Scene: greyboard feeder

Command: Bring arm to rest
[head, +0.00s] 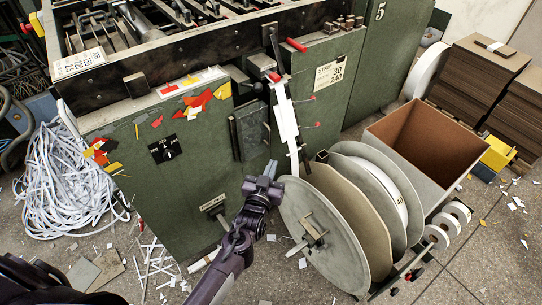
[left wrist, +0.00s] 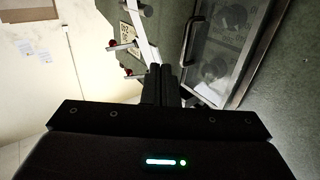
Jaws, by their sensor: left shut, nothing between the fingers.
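My left arm reaches in from the bottom of the head view. Its gripper (head: 268,172) is raised in front of the green machine (head: 190,150), left of the large reel discs (head: 318,230). In the left wrist view the two dark fingers (left wrist: 162,82) are together, with nothing between them. Behind them are a white strip (left wrist: 145,35) and a framed window panel (left wrist: 220,45) with a handle. I cannot tell from these views whether the fingertips touch anything. My right gripper is not in view.
A white paper strip (head: 287,120) runs down beside red-tipped pins (head: 312,125). An open brown box (head: 420,140) and stacked brown boards (head: 480,70) stand at the right. Tangled white strips (head: 65,185) lie at the left. Scraps litter the floor.

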